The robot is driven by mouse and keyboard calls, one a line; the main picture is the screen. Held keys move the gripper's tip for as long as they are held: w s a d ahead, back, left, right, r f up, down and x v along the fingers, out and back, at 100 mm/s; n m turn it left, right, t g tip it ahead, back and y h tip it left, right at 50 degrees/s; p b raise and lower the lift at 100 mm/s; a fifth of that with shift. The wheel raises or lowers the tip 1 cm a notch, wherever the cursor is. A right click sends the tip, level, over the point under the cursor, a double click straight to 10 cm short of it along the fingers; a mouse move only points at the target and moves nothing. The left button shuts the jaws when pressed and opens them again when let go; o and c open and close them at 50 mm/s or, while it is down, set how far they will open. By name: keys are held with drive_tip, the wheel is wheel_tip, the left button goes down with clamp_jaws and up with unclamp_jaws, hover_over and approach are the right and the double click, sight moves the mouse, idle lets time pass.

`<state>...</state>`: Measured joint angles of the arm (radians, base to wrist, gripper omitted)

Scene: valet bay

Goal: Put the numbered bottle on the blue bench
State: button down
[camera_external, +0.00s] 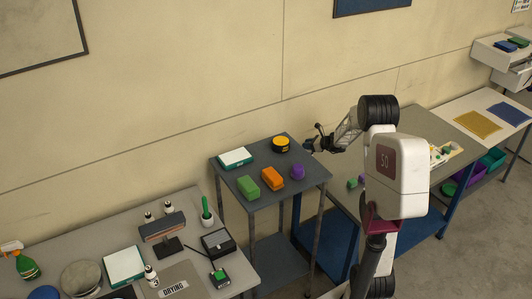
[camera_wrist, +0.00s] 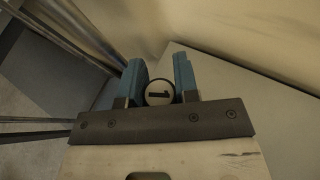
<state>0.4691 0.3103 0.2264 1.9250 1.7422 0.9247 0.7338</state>
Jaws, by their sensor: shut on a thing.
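In the wrist view, my gripper (camera_wrist: 159,78) is shut on a numbered bottle (camera_wrist: 159,92). Its round white top with a black 1 shows between the two blue fingers; the rest of it is hidden. In the external view my gripper (camera_external: 311,146) is raised near the right edge of the dark side table, toward the blue bench; the held bottle cannot be made out there. The blue bench (camera_external: 412,150) has a grey top and blue legs, and stands right of the side table, partly hidden by my arm.
The dark side table (camera_external: 266,191) holds green, orange, purple and yellow items and a white-topped box. Small green pieces (camera_external: 357,182) lie on the blue bench's front part.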

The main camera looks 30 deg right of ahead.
drive_tip(key=shift+f, duration=0.15)
drive_tip(key=c, duration=0.9)
unclamp_jaws()
drive_tip(key=shift+o, duration=0.2)
drive_tip(key=shift+s+d+r, duration=0.2)
drive_tip(key=shift+s+r, duration=0.1)
drive_tip(key=v, duration=1.1)
drive_tip(key=shift+s, duration=0.15)
